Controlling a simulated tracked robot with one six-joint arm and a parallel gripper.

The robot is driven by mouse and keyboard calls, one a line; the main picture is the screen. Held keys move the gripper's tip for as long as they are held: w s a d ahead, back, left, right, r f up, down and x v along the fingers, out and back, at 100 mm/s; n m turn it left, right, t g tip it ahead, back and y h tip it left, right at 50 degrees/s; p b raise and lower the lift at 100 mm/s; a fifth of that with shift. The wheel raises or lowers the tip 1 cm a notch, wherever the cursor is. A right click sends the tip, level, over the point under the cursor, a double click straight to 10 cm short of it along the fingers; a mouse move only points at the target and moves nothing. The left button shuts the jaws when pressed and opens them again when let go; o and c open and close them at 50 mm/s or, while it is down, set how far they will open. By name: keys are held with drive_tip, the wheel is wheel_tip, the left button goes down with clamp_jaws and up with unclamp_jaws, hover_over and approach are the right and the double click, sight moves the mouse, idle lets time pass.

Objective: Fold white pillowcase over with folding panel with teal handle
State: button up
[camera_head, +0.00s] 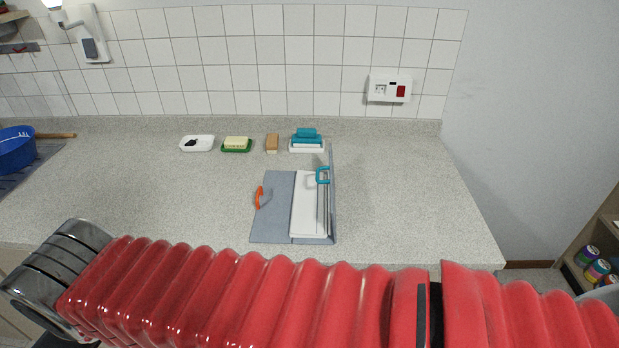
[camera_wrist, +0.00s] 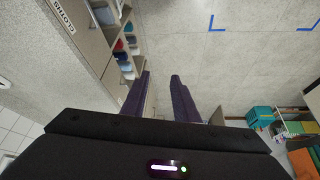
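The folding board lies on the counter in the head view. Its grey-blue left panel (camera_head: 273,210) lies flat and has an orange handle (camera_head: 259,197). The white pillowcase (camera_head: 308,215) lies spread over the middle of the board. The folding panel with the teal handle (camera_head: 332,215) is at the right side and looks tilted up, nearly on edge. Its teal handle (camera_head: 322,175) shows over the pillowcase. My gripper (camera_wrist: 160,88) is open and empty in the wrist view, away from the board. It does not show in the head view.
Behind the board stand a white soap dish (camera_head: 197,143), a green dish with soap (camera_head: 237,145), a brown brush (camera_head: 272,143) and a teal item on a white base (camera_head: 307,140). A blue basin (camera_head: 14,150) is at left. The wrist view shows shelves (camera_wrist: 120,45) and floor.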

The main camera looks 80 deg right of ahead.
drive_tip(key=s+d+f+m+g+h, duration=0.2)
drive_tip(key=d+g, duration=0.4)
drive_tip(key=d, duration=0.9)
drive_tip(key=s+d+f+m+g+h, duration=0.2)
drive_tip(key=d+m+g+h, duration=0.2)
drive_tip(key=d, duration=1.1)
drive_tip(key=s+d+f+m+g+h, duration=0.2)
drive_tip(key=d+m+g, duration=0.3)
drive_tip(key=d+g, duration=0.4)
drive_tip(key=d+h, duration=0.1)
drive_tip(key=d, duration=0.5)
drive_tip(key=shift+s+d+f+g+h, duration=0.2)
drive_tip(key=shift+d+f+g+h, duration=0.1)
drive_tip(key=shift+h, duration=0.1)
drive_tip(key=shift+s, duration=0.1)
drive_tip(key=x, duration=1.3)
drive_tip(key=shift+s+d, duration=0.15)
drive_tip(key=shift+s, duration=0.15)
drive_tip(key=shift+c, duration=0.2)
clamp_jaws()
drive_tip(key=shift+f, duration=0.1)
